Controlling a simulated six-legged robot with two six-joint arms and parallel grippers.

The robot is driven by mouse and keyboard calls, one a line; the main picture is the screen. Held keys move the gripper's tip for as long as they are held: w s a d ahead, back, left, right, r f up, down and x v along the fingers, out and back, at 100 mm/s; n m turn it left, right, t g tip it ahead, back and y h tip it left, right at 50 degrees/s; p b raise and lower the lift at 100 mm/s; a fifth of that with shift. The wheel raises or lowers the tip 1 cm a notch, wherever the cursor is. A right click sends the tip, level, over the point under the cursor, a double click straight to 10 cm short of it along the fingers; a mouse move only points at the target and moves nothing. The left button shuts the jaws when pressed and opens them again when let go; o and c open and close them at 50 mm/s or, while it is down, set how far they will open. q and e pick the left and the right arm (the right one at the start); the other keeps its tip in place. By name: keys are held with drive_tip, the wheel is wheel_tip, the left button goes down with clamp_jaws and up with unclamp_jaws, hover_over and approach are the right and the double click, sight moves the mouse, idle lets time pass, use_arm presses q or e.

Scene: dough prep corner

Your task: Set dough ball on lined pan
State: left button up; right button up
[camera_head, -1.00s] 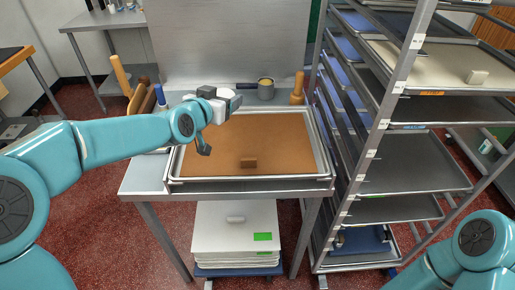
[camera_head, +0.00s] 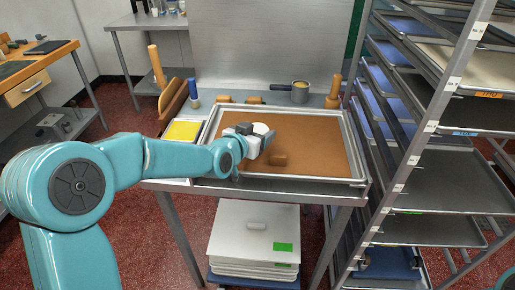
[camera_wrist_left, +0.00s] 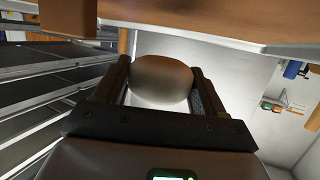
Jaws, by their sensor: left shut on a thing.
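The lined pan (camera_head: 320,136) is a metal tray with a brown liner, lying on a steel table. My left gripper (camera_head: 257,141) is over the left middle part of the pan. It is shut on a pale, round dough ball (camera_head: 262,130), which also shows between the two fingers in the left wrist view (camera_wrist_left: 162,78). I cannot tell how far the ball is above the liner. My right gripper is not in view.
A tall tray rack (camera_head: 420,125) stands close on the right. Behind the pan are a saucepan (camera_head: 300,92) and a wooden pin (camera_head: 334,92). A yellow-topped item (camera_head: 183,131) lies left of the pan. The liner's right side is clear.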

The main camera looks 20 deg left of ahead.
use_arm(q)
wheel_tip(320, 180, down, 5)
drive_tip(key=shift+r, duration=0.2)
drive_tip(key=shift+d, duration=0.1)
drive_tip(key=o, duration=0.7)
drive_tip(key=shift+s+r, duration=0.1)
drive_tip(key=shift+s, duration=0.05)
drive_tip(key=shift+o, duration=0.6)
drive_tip(key=b+v, duration=0.2)
drive_tip(key=v, duration=1)
